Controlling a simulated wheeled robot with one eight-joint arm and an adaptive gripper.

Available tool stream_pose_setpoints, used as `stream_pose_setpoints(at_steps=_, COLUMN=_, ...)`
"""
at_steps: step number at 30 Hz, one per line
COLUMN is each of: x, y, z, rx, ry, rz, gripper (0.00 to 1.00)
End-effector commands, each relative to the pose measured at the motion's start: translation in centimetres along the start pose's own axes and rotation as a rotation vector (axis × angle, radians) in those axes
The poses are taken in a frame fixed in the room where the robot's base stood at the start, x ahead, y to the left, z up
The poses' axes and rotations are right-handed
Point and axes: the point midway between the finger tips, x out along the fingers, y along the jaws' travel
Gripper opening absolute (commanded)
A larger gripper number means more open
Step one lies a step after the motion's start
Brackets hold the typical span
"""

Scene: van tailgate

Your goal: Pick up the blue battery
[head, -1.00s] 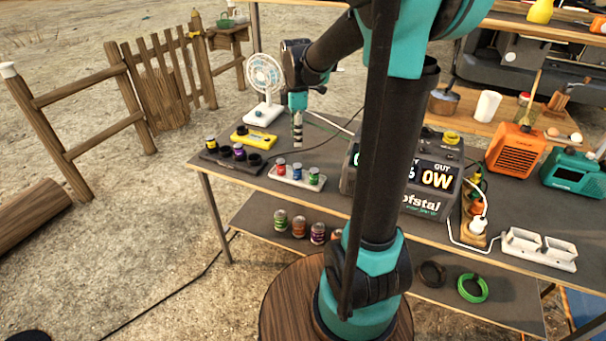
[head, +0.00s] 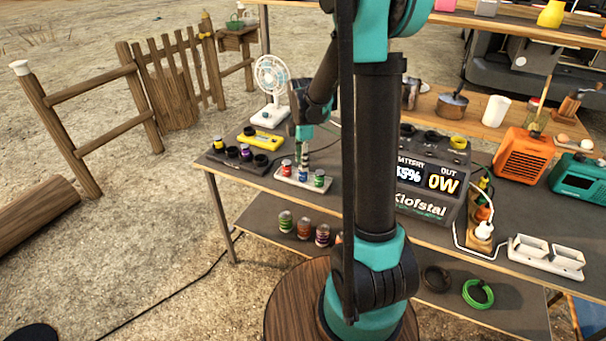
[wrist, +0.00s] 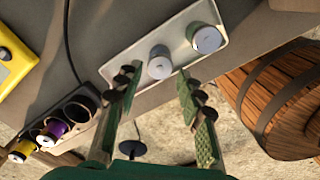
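The blue battery (head: 303,175) stands upright in the middle of a white tray (head: 289,182), between a red battery (head: 286,168) and a green battery (head: 319,179). My gripper (head: 303,160) is over the blue battery in the head view. In the wrist view my gripper (wrist: 157,80) is open, with its fingers apart. The silver top of what looks like the blue battery (wrist: 159,64) shows between and just beyond the fingertips. The green battery (wrist: 206,40) is to its right. The red battery is hidden there, apparently behind the left finger. Contact cannot be told.
A black holder (head: 232,161) with yellow and purple batteries and a yellow device (head: 259,138) are left of the tray. A white fan (head: 271,78) stands behind. The power station (head: 425,185) is close on the right. Several cans stand on the lower shelf (head: 262,222).

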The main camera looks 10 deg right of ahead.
Motion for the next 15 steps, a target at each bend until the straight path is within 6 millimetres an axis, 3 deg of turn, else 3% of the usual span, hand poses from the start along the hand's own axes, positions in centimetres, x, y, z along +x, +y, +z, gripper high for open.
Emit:
stream_pose_setpoints(at_steps=5, x=1.0, y=0.0, z=0.1, rx=0.001, ry=0.0, rz=0.0, gripper=0.38)
stream_pose_setpoints(at_steps=15, x=5.1, y=0.1, z=0.4, rx=0.0, ry=0.0, rz=0.0, gripper=0.38)
